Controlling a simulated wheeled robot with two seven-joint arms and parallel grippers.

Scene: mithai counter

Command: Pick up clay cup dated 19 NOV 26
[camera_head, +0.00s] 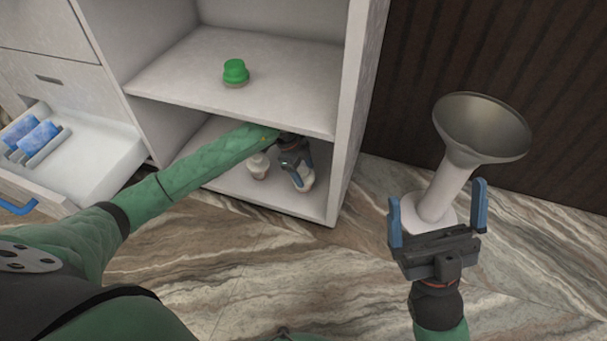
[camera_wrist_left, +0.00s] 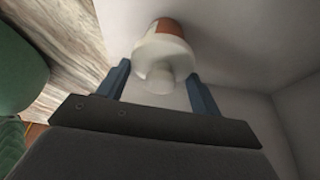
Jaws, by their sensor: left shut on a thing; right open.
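A pale cup-like object with an orange-brown band at its far end shows in the left wrist view (camera_wrist_left: 162,50), between the fingers of my left gripper (camera_wrist_left: 158,72). My left gripper also shows in the head view (camera_head: 299,172), reaching into the lower shelf, shut on this cup. Part of the cup shows pale below the fingers (camera_head: 307,183). A second pale cup-like object (camera_head: 258,166) stands on the lower shelf, just left of my left gripper. No date is readable on either. My right gripper (camera_head: 437,207) is open and empty, over the floor at the right.
A green lidded object (camera_head: 235,72) stands on the upper shelf (camera_head: 285,98). A cabinet side wall (camera_head: 352,110) rises close to the right of my left gripper. An open drawer (camera_head: 100,158) holds blue packets (camera_head: 38,136). A metal funnel on a pale stand (camera_head: 440,185) stands beyond my right gripper.

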